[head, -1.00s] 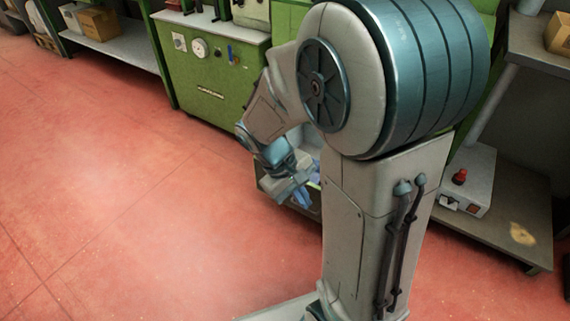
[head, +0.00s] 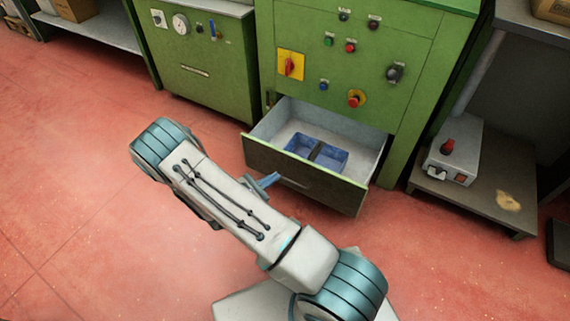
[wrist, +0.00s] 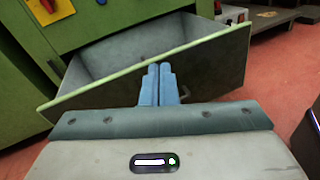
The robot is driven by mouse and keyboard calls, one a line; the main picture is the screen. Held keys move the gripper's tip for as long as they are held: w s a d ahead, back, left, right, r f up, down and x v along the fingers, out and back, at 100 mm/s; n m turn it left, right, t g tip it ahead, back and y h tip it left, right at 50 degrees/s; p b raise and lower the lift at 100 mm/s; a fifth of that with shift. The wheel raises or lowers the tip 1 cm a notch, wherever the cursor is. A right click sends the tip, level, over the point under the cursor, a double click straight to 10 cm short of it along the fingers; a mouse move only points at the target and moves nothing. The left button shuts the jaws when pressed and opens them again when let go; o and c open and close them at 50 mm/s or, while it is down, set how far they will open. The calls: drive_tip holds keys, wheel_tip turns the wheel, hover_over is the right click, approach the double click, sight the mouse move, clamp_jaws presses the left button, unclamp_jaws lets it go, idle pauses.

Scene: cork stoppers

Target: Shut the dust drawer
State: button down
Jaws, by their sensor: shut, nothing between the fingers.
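The dust drawer (head: 305,184) is pulled out of the lower part of the green machine cabinet. It has a dark front with a bar handle, pale inner walls and a blue divided bin (head: 317,152) inside. My gripper (head: 268,181) is low in front of the drawer's left half, its fingers together and empty. In the wrist view, the blue fingertips (wrist: 160,70) overlap the top of the drawer front (wrist: 215,66), with part of the handle showing just right of them. I cannot tell whether the fingers touch the front.
The green cabinet (head: 420,60) carries buttons, a yellow-and-red switch (head: 290,65) and knobs. A grey box with a red knob (head: 453,153) stands on a low shelf at right. The red floor (head: 80,190) at left is clear.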

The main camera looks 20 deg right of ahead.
wheel_tip(320, 180, down, 7)
drive_tip(key=w+a+n+t+y, duration=0.1)
drive_tip(key=a+n+t+y, duration=0.1)
drive_tip(key=n+t, duration=0.3)
drive_tip(key=b, duration=0.5)
approach(290, 157)
drive_tip(key=x, duration=0.5)
drive_tip(key=shift+w+d+f, duration=0.25)
drive_tip(key=shift+f, duration=0.1)
drive_tip(key=shift+w+d+r, duration=0.1)
drive_tip(key=shift+w+d, duration=0.25)
drive_tip(key=shift+d, duration=0.15)
